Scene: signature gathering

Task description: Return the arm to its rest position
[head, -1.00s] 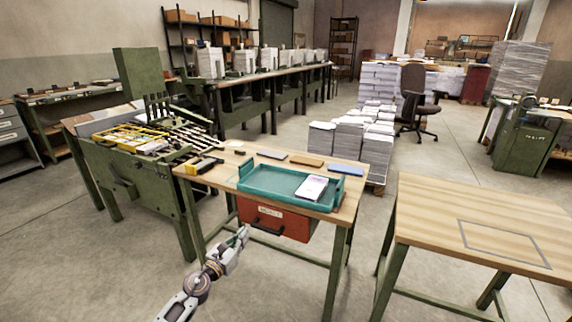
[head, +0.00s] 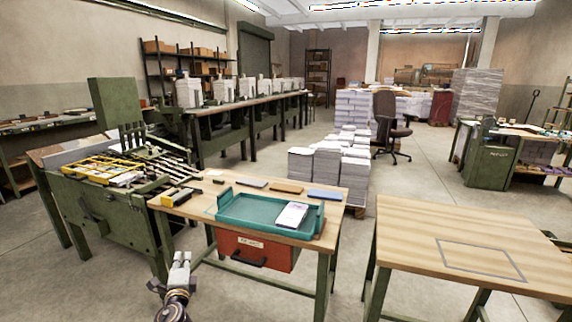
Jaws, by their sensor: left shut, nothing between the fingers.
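My left gripper (head: 181,262) shows at the bottom of the head view, in front of the left end of the wooden work table (head: 330,200). It is shut and empty, pointing away from me, apart from the table and its drawer. The arm behind it runs out of the bottom edge. My right gripper is not in view.
A teal tray (head: 250,215) with a white booklet (head: 292,215) in it lies on the table. A red drawer (head: 250,252) hangs below. A green machine (head: 105,215) stands left. Another table (head: 450,225) with a marked rectangle stands right, with bare floor between.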

